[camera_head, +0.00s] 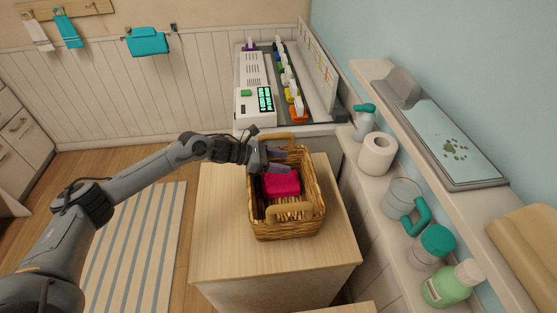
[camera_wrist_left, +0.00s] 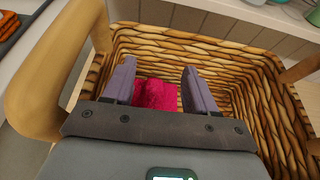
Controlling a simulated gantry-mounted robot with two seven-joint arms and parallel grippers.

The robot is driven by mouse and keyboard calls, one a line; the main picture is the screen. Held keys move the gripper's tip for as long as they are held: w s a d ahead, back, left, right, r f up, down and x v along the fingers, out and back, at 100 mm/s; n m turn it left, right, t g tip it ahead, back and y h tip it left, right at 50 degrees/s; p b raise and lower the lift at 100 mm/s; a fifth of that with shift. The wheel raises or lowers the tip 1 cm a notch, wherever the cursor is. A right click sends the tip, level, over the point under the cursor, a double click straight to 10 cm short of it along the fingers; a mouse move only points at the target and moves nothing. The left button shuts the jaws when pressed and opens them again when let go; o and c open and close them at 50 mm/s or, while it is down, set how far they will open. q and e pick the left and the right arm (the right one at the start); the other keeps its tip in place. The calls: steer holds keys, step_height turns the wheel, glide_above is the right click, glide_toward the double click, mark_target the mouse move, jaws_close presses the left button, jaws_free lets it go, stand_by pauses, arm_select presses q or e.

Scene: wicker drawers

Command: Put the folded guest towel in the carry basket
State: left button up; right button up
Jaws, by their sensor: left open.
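The folded guest towel (camera_head: 281,184) is a bright magenta bundle inside the wicker carry basket (camera_head: 287,230). The basket stands on a light wood cabinet top. My left gripper (camera_head: 275,163) reaches into the basket at its far left side, with its fingers at the towel's far edge in the head view. In the left wrist view the two purple-grey fingers (camera_wrist_left: 158,88) are spread apart. The towel (camera_wrist_left: 156,95) shows between and beyond them, and the basket's woven wall (camera_wrist_left: 215,50) rises around. Whether the fingers touch the towel is unclear. My right gripper is out of view.
A shelf along the right wall holds a toilet roll (camera_head: 377,154), a clear mug (camera_head: 402,196) and bottles (camera_head: 452,284). A white device (camera_head: 255,106) stands behind the basket. The wood top (camera_head: 222,225) left of the basket is clear.

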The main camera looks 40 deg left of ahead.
arm_select(q)
steer(key=shift+s+a+f, duration=0.1)
steer(key=shift+s+f, duration=0.1)
steer(key=shift+f, duration=0.45)
steer(key=shift+r+p, duration=0.55)
steer(key=shift+p, duration=0.2)
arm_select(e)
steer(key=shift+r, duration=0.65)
arm_select(q)
steer(key=shift+a+r+p, duration=0.1)
steer(key=shift+r+p, duration=0.15)
steer(key=shift+p, duration=0.05)
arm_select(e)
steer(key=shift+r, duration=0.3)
arm_select(q)
steer(key=v, duration=0.9)
steer(key=shift+s+a+r, duration=0.1)
steer(key=shift+s+r, duration=0.1)
steer(key=shift+s, duration=0.05)
arm_select(e)
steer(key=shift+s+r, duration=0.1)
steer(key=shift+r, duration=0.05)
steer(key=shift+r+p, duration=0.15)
steer(key=shift+p, duration=0.2)
arm_select(q)
steer(key=shift+v, duration=1.05)
steer(key=shift+r, duration=0.15)
steer(key=shift+r, duration=0.1)
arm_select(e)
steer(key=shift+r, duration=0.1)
